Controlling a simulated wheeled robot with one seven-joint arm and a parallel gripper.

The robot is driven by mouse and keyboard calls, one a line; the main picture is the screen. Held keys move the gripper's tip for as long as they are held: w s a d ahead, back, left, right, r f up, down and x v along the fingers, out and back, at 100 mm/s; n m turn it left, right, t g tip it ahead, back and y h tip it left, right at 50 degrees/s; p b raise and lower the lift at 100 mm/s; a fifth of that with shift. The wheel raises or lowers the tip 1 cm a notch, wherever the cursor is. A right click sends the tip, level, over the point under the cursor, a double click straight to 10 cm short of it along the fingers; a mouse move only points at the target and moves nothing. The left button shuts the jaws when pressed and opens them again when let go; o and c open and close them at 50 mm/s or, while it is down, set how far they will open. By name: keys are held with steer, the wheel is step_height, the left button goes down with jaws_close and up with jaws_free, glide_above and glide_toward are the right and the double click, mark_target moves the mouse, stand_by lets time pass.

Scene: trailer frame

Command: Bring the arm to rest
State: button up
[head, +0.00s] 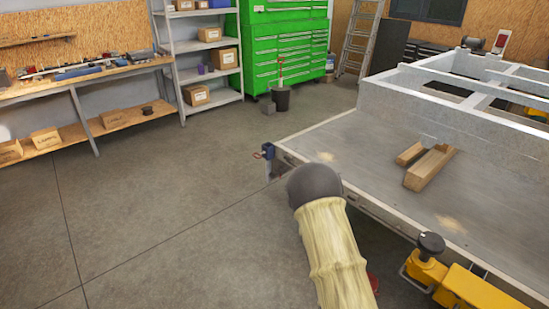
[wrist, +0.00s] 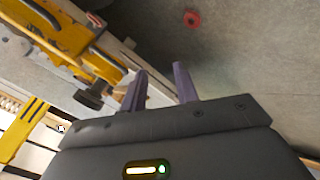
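My gripper (wrist: 160,70) shows in the wrist view with its two purple-grey fingers apart and nothing between them. Grey floor lies beyond the fingertips. In the head view my arm, in a pale cover with a dark rounded joint, reaches up from the bottom beside the workbench edge. The gripper itself is hidden or out of frame there.
The metal-topped table (head: 335,140) carries wooden blocks (head: 430,168) and a pale metal frame (head: 440,105). A yellow clamp (head: 468,290) sits at its near edge and shows left of my fingers (wrist: 62,28). A red round object (wrist: 192,18) lies beyond. Floor at left is clear.

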steer(key=s+a+r+g+y, duration=0.1)
steer(key=s+a+r+y, duration=0.1)
steer(key=r, duration=0.5)
steer(key=s+a+r+g+y, duration=0.1)
steer(key=s+a+r+y, duration=0.1)
steer(key=a+r, duration=0.2)
steer(key=s+a+r+m+g+y+p, duration=0.1)
steer(key=s+a+r+y, duration=0.1)
steer(key=r, duration=0.9)
steer(key=shift+a+y, duration=0.5)
steer(key=shift+a, duration=0.4)
